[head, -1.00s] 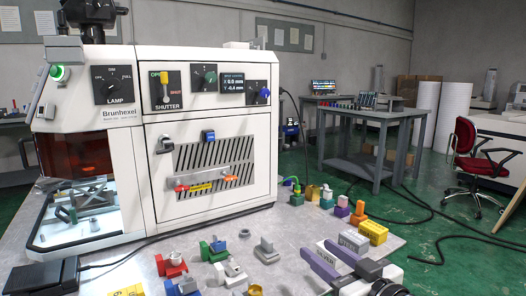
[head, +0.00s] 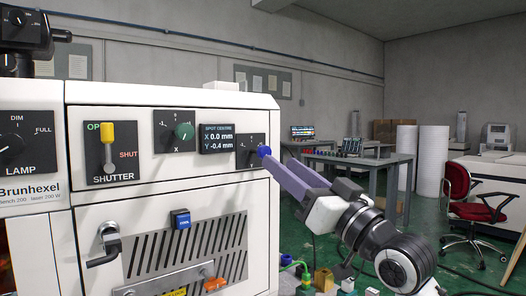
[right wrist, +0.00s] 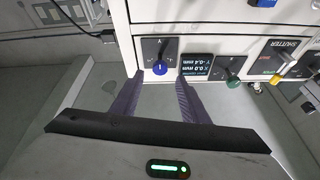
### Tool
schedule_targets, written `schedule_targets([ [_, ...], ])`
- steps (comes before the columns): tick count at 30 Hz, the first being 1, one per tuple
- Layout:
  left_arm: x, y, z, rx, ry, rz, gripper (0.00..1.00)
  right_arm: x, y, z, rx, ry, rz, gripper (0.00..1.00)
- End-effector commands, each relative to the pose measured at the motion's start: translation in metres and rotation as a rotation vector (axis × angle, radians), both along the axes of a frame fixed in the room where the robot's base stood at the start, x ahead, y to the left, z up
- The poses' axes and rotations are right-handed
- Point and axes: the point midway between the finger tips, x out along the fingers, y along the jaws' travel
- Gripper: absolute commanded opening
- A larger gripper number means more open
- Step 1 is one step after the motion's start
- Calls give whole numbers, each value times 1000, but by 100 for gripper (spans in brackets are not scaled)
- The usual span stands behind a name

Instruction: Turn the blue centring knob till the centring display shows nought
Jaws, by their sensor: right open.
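The blue centring knob (head: 264,151) is on a dark dial plate marked Y at the right end of the machine's upper panel. It also shows in the right wrist view (right wrist: 160,68). The centring display (head: 217,139) reads X 0.0 mm and Y -0.4 mm. My right gripper (head: 279,161) is open, its purple fingers pointing at the panel close to the blue knob. In the right wrist view the knob appears centred in the gap between the fingertips (right wrist: 160,77); whether they reach past its face I cannot tell. My left gripper is out of view.
A green X knob (head: 184,131) is left of the display, and a yellow shutter lever (head: 107,145) is further left. Below are a blue button (head: 181,219), a black door handle (head: 107,243) and a slotted door.

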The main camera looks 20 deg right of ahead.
Motion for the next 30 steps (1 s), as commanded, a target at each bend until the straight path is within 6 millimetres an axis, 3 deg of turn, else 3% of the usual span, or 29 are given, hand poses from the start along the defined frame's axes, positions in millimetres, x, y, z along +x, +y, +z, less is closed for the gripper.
schedule_targets([
  [10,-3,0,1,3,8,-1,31,52,19,23,0,1,1,41],
  [23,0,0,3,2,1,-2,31,63,23,27,-1,2,0,41],
  [30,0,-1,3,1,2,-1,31,63,23,26,-1,2,0,4],
])
